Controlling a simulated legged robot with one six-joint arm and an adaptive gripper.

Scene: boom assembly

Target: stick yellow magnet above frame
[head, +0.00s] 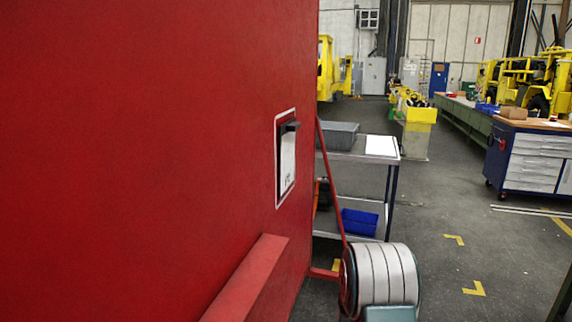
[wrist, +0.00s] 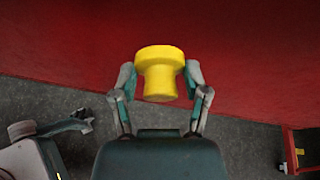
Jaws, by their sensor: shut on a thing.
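In the wrist view, my gripper (wrist: 160,82) is shut on the yellow magnet (wrist: 160,58), a knob with a wide head and narrower body. The two fingers grip it from the left and right. The head end points away from my palm toward a red panel (wrist: 250,60); I cannot tell whether they touch. In the head view, the white-edged frame (head: 285,185) is on the large red panel (head: 150,130), with a black piece (head: 291,126) at its upper part and a white sheet inside. The magnet and gripper fingers are not visible in the head view.
A red ledge (head: 245,280) juts from the panel below the frame. A metal cart (head: 345,155) with a grey bin (head: 338,135) and a blue bin (head: 359,222) stands beyond the panel's edge. A blue tool cabinet (head: 530,155) is at the right. Open floor lies between.

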